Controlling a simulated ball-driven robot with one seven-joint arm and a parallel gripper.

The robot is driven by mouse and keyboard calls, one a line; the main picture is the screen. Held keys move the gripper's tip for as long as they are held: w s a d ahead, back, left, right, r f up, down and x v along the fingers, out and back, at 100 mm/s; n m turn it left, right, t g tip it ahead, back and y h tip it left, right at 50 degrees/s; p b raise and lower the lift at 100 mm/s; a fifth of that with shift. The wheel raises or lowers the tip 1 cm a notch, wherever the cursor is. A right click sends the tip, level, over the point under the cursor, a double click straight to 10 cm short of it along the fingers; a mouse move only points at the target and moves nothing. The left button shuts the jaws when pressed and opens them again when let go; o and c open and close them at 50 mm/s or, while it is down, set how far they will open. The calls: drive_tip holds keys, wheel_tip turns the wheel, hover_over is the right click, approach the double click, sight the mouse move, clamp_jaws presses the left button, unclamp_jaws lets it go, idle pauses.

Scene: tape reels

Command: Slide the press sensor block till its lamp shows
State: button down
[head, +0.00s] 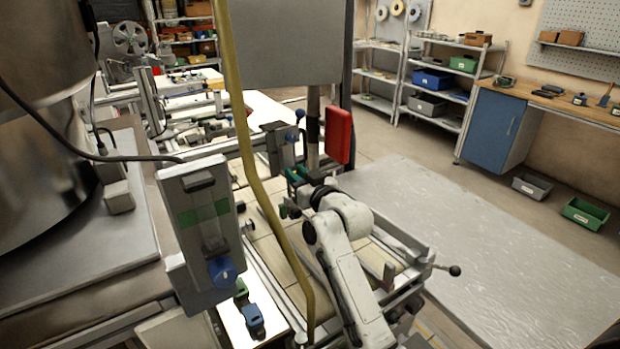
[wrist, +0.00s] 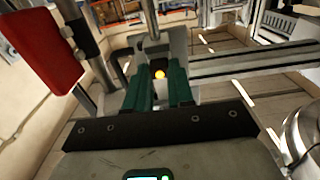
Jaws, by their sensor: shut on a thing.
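The press sensor block (wrist: 148,62) is a grey block in the wrist view, standing between my green fingertips. A small round lamp on its face (wrist: 160,74) shows bright yellow-orange. My gripper (wrist: 160,92) is shut on the block, one green finger on each side, and the fingers hide its flanks. In the head view, my gripper (head: 296,178) reaches the rail area beneath a grey housing with a blue knob (head: 300,114). The block is too small and too covered there to make out.
A red panel (head: 339,135) hangs close to my gripper, at the left in the wrist view (wrist: 38,45). A yellow hose (head: 250,150) crosses in front. A metal rail (wrist: 255,60) runs right of the block. A grey control box (head: 203,225) stands left.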

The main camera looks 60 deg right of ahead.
drive_tip(key=shift+f, duration=0.1)
drive_tip(key=c, duration=1)
unclamp_jaws()
drive_tip(key=shift+o, duration=0.2)
drive_tip(key=b+v, duration=0.2)
drive_tip(key=v, duration=0.9)
drive_tip(key=shift+b, duration=0.3)
drive_tip(key=shift+w, duration=0.1)
